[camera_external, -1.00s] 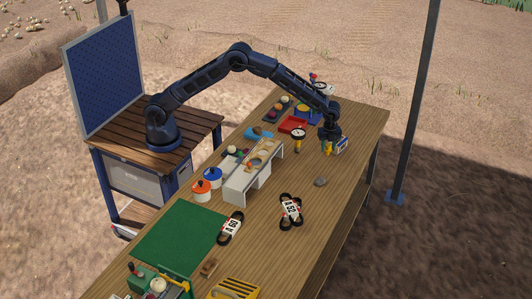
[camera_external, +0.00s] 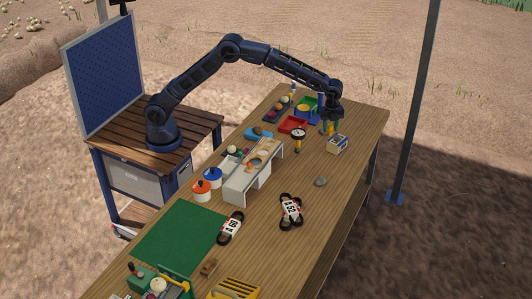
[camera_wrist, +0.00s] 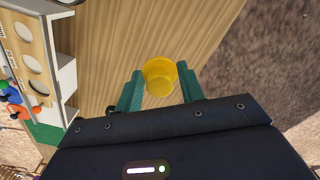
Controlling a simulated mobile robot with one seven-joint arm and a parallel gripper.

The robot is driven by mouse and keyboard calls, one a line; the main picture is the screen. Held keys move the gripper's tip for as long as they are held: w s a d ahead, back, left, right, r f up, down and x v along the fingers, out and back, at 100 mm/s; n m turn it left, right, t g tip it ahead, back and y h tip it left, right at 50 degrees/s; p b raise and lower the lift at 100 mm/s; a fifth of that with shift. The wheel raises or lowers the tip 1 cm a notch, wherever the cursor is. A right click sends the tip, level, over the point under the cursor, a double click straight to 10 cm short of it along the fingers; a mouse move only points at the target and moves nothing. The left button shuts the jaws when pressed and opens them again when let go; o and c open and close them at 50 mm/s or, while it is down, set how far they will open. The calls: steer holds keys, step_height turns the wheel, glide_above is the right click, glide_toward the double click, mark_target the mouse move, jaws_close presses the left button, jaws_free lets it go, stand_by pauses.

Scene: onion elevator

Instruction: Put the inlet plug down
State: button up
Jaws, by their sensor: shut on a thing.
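The inlet plug appears to be the yellow round piece (camera_wrist: 159,76) between the two green fingers of my gripper (camera_wrist: 160,92) in the wrist view. My gripper is shut on it. In the external view my gripper (camera_external: 328,125) points down over the far right part of the wooden table, with a bit of yellow at its fingertips. I cannot tell whether the plug touches the table. A blue and white box (camera_external: 337,145) stands just in front of the gripper, apart from it.
A dial gauge (camera_external: 299,138) and a red tray (camera_external: 292,125) are left of the gripper. A green and blue bin (camera_external: 309,109) stands behind it. A grey stone (camera_external: 320,181) lies nearer the front.

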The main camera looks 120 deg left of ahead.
steer(key=d+m, duration=0.8)
steer(key=d, duration=3.7)
steer(key=s+d+m, duration=0.2)
steer(key=s+d, duration=0.3)
steer(key=d, duration=0.4)
steer(key=s+d+m, duration=0.1)
steer(key=s+d, duration=0.3)
steer(key=d, duration=0.5)
steer(key=s+d+m, duration=0.2)
steer(key=s+d, duration=0.3)
steer(key=d, duration=0.4)
steer(key=s+d+m, duration=0.4)
steer(key=s+d, duration=1)
steer(key=s, duration=0.3)
steer(key=s+d+m, duration=0.3)
steer(key=s+d, duration=1)
steer(key=s, duration=0.4)
steer(key=shift+m, duration=0.3)
steer(key=f, duration=1.9)
steer(key=shift+s+d+f, duration=0.1)
steer(key=shift+d+f, duration=0.1)
steer(key=shift+f, duration=0.2)
